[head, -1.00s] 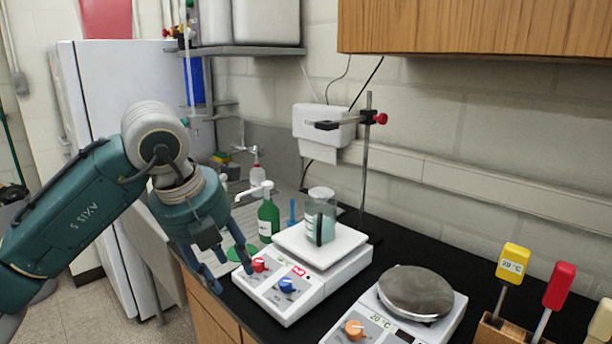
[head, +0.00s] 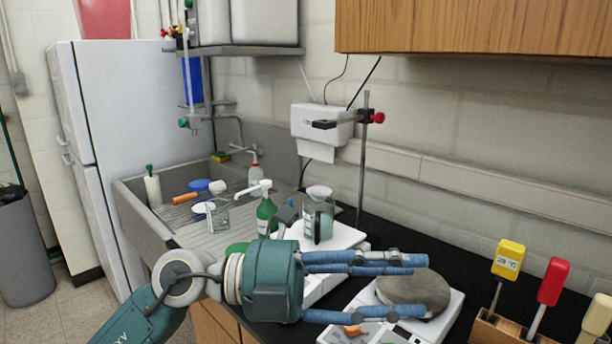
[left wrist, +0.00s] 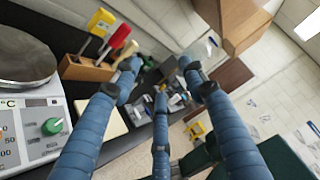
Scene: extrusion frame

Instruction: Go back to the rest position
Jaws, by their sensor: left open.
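My left gripper (head: 418,286) is open and empty. In the head view it points right, in front of the two hotplates. Its blue fingers also show spread in the left wrist view (left wrist: 160,92), with nothing between them. The white hotplate (head: 344,236) at the back carries a glass beaker (head: 319,216) and is partly hidden by my gripper. The second hotplate with a round grey plate (head: 416,291) is partly covered by the fingers. It also shows at the left of the left wrist view (left wrist: 24,62). My right gripper is in neither view.
A wooden block (head: 505,328) holds yellow, red and cream-handled tools at the right. A green bottle (head: 266,216), a clamp stand (head: 364,160) and the sink (head: 150,212) lie behind my arm. A wooden cabinet (head: 480,25) hangs above. A white fridge (head: 125,110) stands at the left.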

